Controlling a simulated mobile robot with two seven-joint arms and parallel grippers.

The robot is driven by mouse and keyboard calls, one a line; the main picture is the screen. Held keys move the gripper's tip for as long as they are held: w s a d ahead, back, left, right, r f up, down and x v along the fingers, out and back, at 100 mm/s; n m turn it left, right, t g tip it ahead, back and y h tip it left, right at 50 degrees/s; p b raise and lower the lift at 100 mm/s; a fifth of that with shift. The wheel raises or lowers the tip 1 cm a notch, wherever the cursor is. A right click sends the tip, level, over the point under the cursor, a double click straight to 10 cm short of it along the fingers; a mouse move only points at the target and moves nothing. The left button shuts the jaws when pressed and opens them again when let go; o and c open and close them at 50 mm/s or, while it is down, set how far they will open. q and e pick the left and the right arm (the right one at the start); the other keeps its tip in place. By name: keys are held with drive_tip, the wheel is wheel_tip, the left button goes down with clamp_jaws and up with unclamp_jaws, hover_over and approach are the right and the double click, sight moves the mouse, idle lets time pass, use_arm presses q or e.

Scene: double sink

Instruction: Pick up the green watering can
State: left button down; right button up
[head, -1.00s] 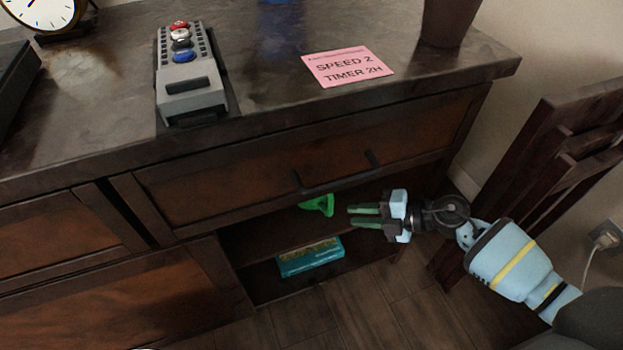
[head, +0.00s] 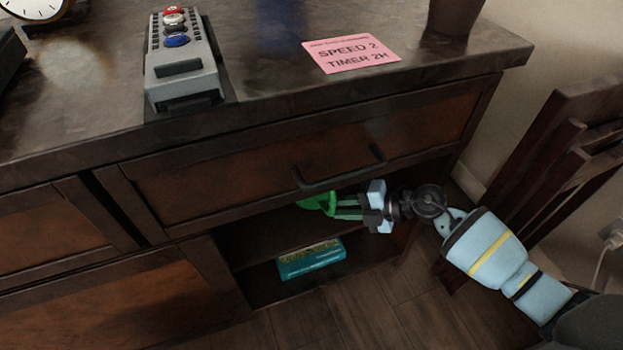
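The green watering can (head: 314,203) is on the upper shelf of the open compartment below the drawer. Only part of it shows; the drawer front and cabinet edge hide the rest. My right gripper (head: 338,207) reaches in from the right. My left gripper is not in view.
A teal box (head: 311,259) lies on the bottom shelf. The drawer handle (head: 340,168) sticks out just above my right gripper. A dark wooden chair (head: 560,170) stands at the right. A grey device with buttons (head: 183,65) and a pink note (head: 351,53) are on the counter.

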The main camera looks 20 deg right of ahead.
drive_tip(key=shift+b+x, duration=0.35)
drive_tip(key=shift+x, duration=0.8)
clamp_jaws()
drive_tip(key=shift+r, duration=0.1)
drive_tip(key=shift+r, duration=0.15)
